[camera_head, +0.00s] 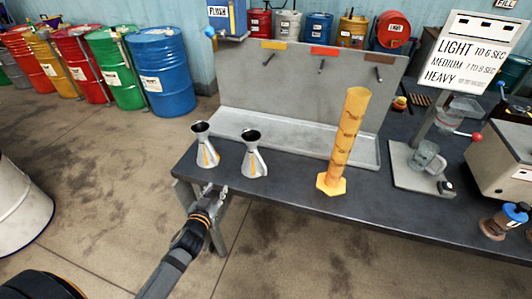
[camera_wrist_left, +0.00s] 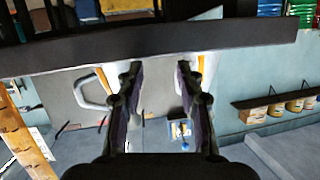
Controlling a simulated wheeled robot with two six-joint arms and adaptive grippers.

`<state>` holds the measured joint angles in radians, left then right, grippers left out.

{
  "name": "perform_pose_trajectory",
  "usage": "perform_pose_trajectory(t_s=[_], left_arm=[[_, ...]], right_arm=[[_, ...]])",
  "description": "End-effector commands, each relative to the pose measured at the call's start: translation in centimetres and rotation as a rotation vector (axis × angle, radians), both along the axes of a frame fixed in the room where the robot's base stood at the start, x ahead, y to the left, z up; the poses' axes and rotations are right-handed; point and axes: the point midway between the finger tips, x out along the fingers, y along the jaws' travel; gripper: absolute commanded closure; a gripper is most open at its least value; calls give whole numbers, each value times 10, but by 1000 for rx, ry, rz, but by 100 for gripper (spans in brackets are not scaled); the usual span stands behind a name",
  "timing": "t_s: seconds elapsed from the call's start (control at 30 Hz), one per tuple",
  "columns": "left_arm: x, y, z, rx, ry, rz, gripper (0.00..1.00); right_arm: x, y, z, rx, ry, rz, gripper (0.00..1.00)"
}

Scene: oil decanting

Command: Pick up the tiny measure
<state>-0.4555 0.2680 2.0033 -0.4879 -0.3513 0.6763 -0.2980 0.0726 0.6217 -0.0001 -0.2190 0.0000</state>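Two small silver cone-shaped measures with orange stripes stand upright near the table's left front: a left measure (camera_head: 205,152) and a right measure (camera_head: 253,161) with a side handle. I cannot tell which is the tiny one. My left gripper (camera_head: 212,189) is just off the table's front edge, below the left measure in the picture and apart from both. In the left wrist view, which looks upside down, my left gripper (camera_wrist_left: 158,76) is open and empty, and its fingers partly hide the measures beyond the table edge. My right gripper is not in view.
A tall yellow cylinder (camera_head: 345,140) stands to the right of the measures. Behind is a grey tray with a back panel (camera_head: 325,88). A glass mug (camera_head: 427,157) sits further right. The dark table top (camera_head: 290,183) is clear between the right measure and the cylinder.

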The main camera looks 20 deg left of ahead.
Motion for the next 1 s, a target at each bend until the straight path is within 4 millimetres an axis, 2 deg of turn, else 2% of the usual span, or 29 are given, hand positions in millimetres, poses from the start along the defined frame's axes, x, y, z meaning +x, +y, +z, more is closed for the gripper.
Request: perform_pose_trajectory(t_s=[0.03,0.1,0.27,0.43,0.53,0.67,1.0], left_arm=[[4,-6,29,-4,-60,-22,64],[11,-16,40,-16,-138,-89,64],[18,-42,42,-56,-245,-278,64],[11,-70,35,-109,-282,-480,64],[6,-80,30,-132,-281,-555,64],[4,-83,29,-141,-281,-578,64],[48,-105,32,-143,-284,-574,64]], right_arm=[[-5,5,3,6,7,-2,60],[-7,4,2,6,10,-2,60],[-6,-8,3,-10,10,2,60],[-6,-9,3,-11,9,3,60],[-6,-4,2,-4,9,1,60],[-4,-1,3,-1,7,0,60],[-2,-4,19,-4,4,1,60]])
